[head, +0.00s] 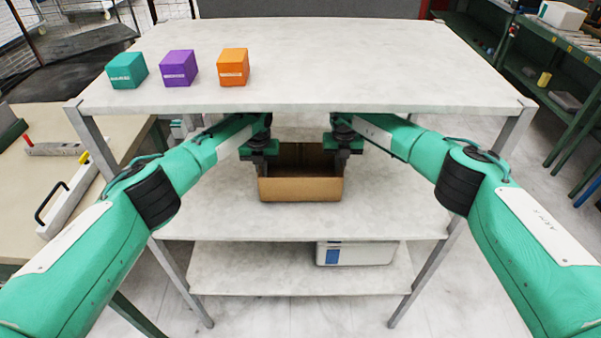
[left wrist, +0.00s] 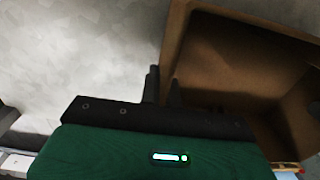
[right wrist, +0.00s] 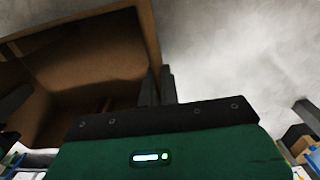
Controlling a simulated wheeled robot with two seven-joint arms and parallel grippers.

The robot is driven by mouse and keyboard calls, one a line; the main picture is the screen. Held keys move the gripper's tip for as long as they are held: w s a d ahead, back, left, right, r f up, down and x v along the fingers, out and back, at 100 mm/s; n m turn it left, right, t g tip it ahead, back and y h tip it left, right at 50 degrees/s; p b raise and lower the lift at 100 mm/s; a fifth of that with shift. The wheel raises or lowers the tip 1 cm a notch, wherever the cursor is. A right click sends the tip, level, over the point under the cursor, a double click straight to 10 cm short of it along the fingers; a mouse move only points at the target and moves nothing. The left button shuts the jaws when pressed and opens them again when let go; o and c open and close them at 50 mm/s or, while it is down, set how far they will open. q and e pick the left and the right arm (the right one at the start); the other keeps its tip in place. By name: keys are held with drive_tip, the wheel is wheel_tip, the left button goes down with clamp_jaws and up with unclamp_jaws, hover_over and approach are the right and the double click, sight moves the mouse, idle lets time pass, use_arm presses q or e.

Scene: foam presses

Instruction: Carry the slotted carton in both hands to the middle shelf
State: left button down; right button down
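The brown open-topped carton (head: 300,190) is upright over the middle shelf (head: 400,212), under the top board. I cannot tell whether its base touches the shelf. My left gripper (head: 261,163) is at the carton's left side, its fingers closed about the left wall; the carton's inside shows in the left wrist view (left wrist: 235,55). My right gripper (head: 341,162) is at the right side, its fingers closed about the right wall; the carton shows in the right wrist view (right wrist: 90,60). The carton looks empty. Its slots are hidden.
The top board (head: 330,60) hangs over my forearms and carries a teal cube (head: 127,71), a purple cube (head: 179,68) and an orange cube (head: 233,67). A white box (head: 355,253) stands on the bottom shelf. The middle shelf is bare either side of the carton.

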use_arm(q)
drive_tip(key=shift+a+f, duration=0.1)
drive_tip(key=shift+f, duration=0.45)
use_arm(e)
drive_tip(key=shift+d+f, duration=0.1)
drive_tip(key=shift+f, duration=0.5)
use_arm(q)
drive_tip(key=c, duration=2.1)
unclamp_jaws()
drive_tip(key=shift+f, duration=0.2)
use_arm(e)
drive_tip(key=c, duration=2.1)
unclamp_jaws()
drive_tip(key=shift+f, duration=0.15)
use_arm(q)
drive_tip(key=o, duration=0.5)
drive_tip(key=shift+c, duration=0.2)
use_arm(e)
drive_tip(key=o, duration=0.5)
drive_tip(key=shift+c, duration=0.2)
use_arm(q)
drive_tip(key=shift+r, duration=0.1)
